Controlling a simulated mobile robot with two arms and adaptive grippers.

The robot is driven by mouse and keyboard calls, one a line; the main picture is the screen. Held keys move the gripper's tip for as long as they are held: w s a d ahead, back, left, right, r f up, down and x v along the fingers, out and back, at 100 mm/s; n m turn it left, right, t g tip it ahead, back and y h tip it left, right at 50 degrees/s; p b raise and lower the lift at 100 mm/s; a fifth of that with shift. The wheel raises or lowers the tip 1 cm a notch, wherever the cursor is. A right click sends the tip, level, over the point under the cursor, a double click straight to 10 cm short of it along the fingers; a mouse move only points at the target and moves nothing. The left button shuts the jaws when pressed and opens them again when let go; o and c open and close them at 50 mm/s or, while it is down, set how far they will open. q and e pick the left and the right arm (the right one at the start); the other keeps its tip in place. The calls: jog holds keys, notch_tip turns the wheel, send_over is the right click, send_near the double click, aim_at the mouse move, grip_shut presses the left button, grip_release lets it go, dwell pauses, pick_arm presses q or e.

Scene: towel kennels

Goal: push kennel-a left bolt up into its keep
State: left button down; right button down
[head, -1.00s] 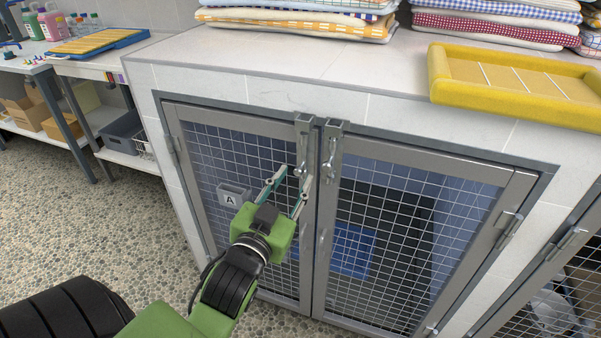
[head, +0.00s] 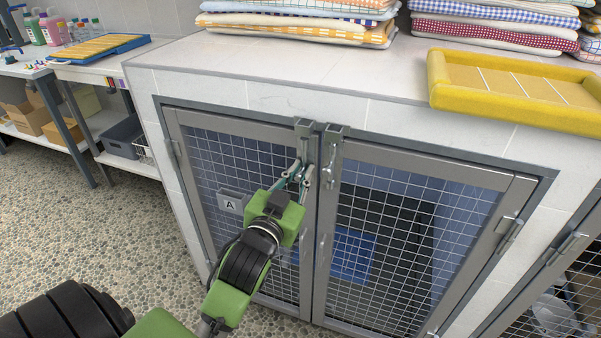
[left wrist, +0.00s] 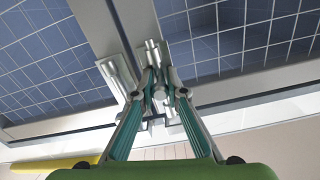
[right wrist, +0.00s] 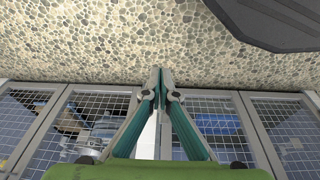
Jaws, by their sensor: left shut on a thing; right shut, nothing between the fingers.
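The kennel with the A sign (head: 231,202) has two grey mesh doors, both closed against the frame. The left bolt (head: 304,150) stands upright at the top inner corner of the left door, below its keep (head: 304,127). My left gripper (head: 299,172) is at this bolt, shut on it. The left wrist view shows the fingers (left wrist: 160,88) closed around the bolt's knob, partly hiding it. The right door's bolt (head: 332,152) is close beside, to the right. My right gripper (right wrist: 164,82) is shut and empty in the right wrist view, outside the head view.
Folded towels (head: 300,25) and a yellow tray (head: 450,93) rest on the tiled top (head: 240,65) above the doors. A bench (head: 75,72) with bottles stands at the left. The pebbled floor (head: 100,235) in front is clear.

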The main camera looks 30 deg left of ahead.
aim_at(304, 155)
pick_arm(q)
jog(key=shift+r, duration=0.1)
pick_arm(e)
jog(key=shift+r, duration=0.1)
